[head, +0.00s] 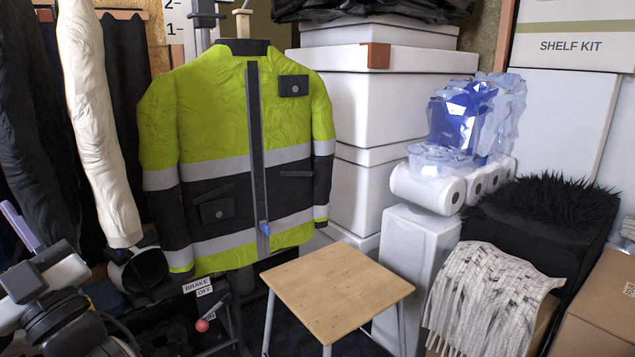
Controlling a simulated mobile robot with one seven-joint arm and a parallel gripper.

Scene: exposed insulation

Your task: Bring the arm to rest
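Part of my arm (62,308) shows at the lower left edge, with black and white links cut off by the frame. A slim grey-purple bar (22,228) stands up from it at the left edge and may belong to my gripper. I cannot make out two fingertips or any gap between them. No object is visibly held there. The visible part of my arm is left of the hanging yellow and black jacket (220,140), apart from it in the picture.
A wooden-topped stool (338,290) stands front centre. White boxes (365,110) are stacked behind it. Paper rolls (428,188) lie on a white pedestal (415,260). Dark and cream garments (95,120) hang at left, near my arm. A cardboard box (600,310) is at right.

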